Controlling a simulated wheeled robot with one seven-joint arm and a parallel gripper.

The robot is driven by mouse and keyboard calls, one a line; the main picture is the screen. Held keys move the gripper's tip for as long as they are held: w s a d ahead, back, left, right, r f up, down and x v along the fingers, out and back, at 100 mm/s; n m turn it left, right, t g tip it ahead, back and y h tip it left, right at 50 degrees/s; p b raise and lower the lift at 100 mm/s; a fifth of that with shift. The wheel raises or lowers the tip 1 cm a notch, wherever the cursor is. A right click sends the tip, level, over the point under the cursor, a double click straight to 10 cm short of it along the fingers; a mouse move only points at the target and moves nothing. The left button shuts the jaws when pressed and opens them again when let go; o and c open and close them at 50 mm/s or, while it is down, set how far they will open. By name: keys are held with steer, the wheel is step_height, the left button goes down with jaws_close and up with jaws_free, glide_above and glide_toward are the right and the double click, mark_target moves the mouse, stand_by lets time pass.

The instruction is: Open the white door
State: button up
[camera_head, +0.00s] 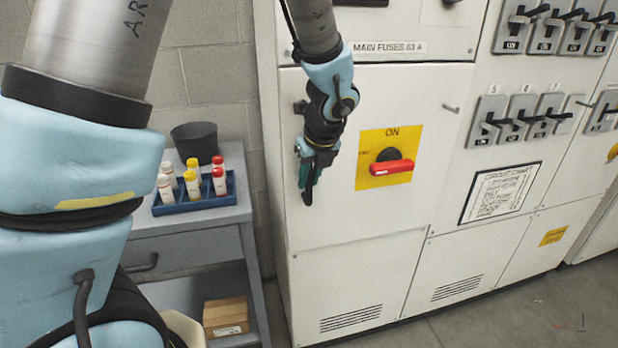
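The white door (430,150) is a flat panel on the cabinet under the "MAIN FUSES 63 A" label. It looks closed, its face flush with the panels around it. A small metal knob or latch (451,108) sits near its upper right edge. A yellow plate (375,140) marked ON with a red rotary switch (391,167) is on its face. My gripper (307,196) points down in front of the door's left part, left of the yellow plate. Its dark fingers are seen from the side, so their gap and any contact with the door are unclear.
At left, a grey bench (190,222) bears a blue tray (222,197) of several red- and yellow-capped bottles and a dark pot (195,142). A cardboard box (226,316) lies on its lower shelf. Rows of switches (520,118) are at right. Floor (500,320) at lower right is clear.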

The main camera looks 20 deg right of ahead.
jaws_close()
stand_by(0.9)
